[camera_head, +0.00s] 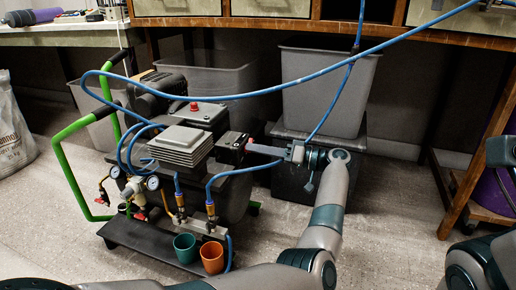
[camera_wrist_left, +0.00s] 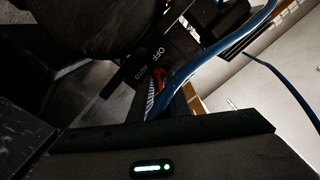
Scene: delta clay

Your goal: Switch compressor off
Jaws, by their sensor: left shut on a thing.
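The compressor (camera_head: 185,147) stands on the floor, with a ribbed grey motor block, blue hoses and gauges. Its black switch box (camera_head: 231,148) is on the right side, with a small red switch at its end. In the left wrist view the box shows the words OFF and AUTO (camera_wrist_left: 154,64), with the red switch (camera_wrist_left: 161,78) beside them, partly hidden by a blue hose. My left gripper (camera_head: 254,147) reaches in from the right at the box and is shut on the red switch; the fingertip contact is mostly hidden. My right gripper is out of view.
Blue hoses (camera_head: 290,87) cross above the compressor and over my left gripper. Grey bins (camera_head: 325,95) stand behind, under a workbench (camera_head: 300,27). A green cup (camera_head: 185,246) and an orange cup (camera_head: 212,258) stand at the compressor's front.

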